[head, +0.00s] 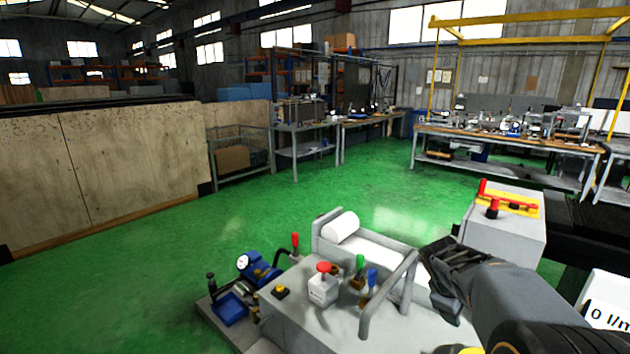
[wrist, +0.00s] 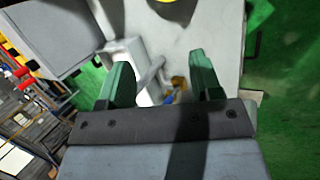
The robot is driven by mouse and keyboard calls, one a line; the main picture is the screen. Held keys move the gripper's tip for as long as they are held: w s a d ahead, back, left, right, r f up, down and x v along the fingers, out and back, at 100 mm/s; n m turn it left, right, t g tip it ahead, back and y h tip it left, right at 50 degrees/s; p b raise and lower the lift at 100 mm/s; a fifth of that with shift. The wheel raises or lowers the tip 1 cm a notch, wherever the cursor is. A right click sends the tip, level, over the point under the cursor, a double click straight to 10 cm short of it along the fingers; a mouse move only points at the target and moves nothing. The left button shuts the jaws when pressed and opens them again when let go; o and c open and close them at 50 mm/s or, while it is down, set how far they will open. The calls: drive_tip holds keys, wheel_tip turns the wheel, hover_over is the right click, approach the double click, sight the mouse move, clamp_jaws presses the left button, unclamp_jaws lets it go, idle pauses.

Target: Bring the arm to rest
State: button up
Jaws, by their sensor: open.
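My gripper (head: 436,284) is over the right part of the grey grinder (head: 290,318), on the arm that enters from the lower right. It is just right of the grey bent bar (head: 390,297) in the head view; whether they touch is unclear. A white cylinder (head: 342,226) lies at the grinder's back.
Red (head: 325,268), green (head: 360,263) and blue (head: 372,277) knobs rise from the grinder. A blue gauge unit (head: 255,266) is at its left. A grey box (head: 500,235) with a red handle stands at right. Open green floor (head: 150,270) lies to the left.

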drive_tip(key=s+a+r+m+t+y, duration=0.1)
drive_tip(key=s+a+m+y, duration=0.2)
drive_tip(key=s+a, duration=0.6)
drive_tip(key=shift+s+a+r+m+t, duration=0.2)
drive_tip(key=shift+a+r+m+t, duration=0.15)
drive_tip(key=shift+a+m, duration=0.55)
drive_tip(key=s+a+m, duration=0.1)
drive_tip(key=s, duration=0.1)
drive_tip(key=s+a+f+m+y, duration=0.1)
drive_tip(key=s+a, duration=0.1)
drive_tip(key=s+a+m+y, duration=0.1)
drive_tip(key=s+a, duration=0.1)
drive_tip(key=shift+a+f+t, duration=0.15)
drive_tip(key=shift+a+t, duration=0.1)
drive_tip(key=shift+c, duration=0.2)
